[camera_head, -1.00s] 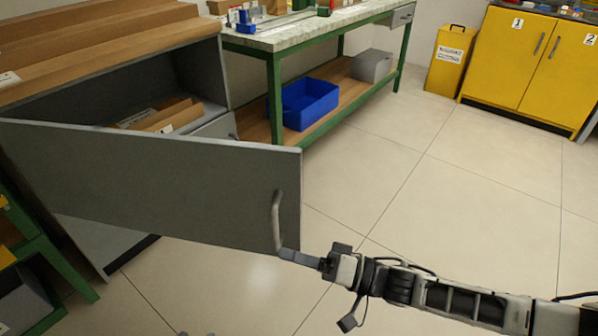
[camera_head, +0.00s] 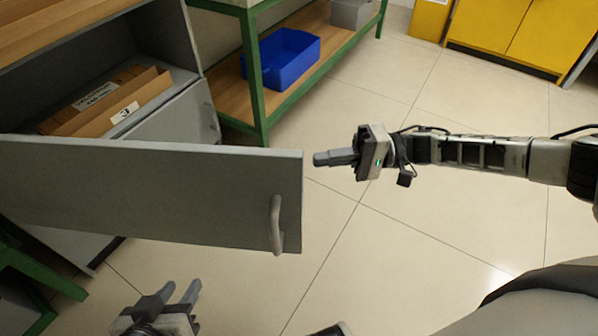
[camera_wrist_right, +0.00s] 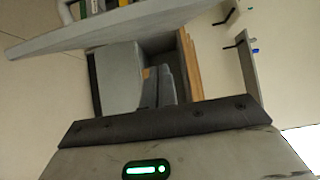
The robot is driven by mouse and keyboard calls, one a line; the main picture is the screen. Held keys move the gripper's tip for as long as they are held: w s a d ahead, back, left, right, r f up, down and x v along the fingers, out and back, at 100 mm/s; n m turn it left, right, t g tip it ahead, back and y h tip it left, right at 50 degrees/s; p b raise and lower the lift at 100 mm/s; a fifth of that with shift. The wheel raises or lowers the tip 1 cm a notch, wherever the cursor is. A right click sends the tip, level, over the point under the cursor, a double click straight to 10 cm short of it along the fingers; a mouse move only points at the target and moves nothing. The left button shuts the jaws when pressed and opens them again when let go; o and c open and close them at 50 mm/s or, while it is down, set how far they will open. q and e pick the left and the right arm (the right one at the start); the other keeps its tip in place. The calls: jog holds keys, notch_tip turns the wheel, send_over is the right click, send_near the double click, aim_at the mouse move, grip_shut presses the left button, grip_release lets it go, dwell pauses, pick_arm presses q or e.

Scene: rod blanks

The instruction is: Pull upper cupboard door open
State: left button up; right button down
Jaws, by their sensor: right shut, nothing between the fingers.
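The upper cupboard door (camera_head: 150,190) is a grey panel standing swung out from the grey cupboard (camera_head: 160,45) in the head view. Its handle (camera_head: 275,225) is near the free edge, with no gripper on it. My right gripper (camera_head: 322,159) is shut and empty, to the right of the door's free edge and apart from it. It also shows in the right wrist view (camera_wrist_right: 158,85), with the door (camera_wrist_right: 110,30) beyond. My left gripper (camera_head: 180,292) is open and empty below the door, at the bottom left.
Cardboard boxes (camera_head: 125,103), one labelled 3, lie inside the open cupboard. A lower grey door or drawer front (camera_head: 180,118) is beside them. A green-framed bench (camera_head: 252,85) holds a blue bin (camera_head: 287,60). Yellow cabinets (camera_head: 520,35) stand at the back. Tiled floor right of the door is clear.

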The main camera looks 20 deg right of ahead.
jog(key=s+a, duration=0.1)
jog(key=a, duration=0.3)
jog(key=s+a, duration=0.1)
jog(key=a, duration=0.1)
jog(key=shift+s+a, duration=0.3)
jog(key=shift+s, duration=0.05)
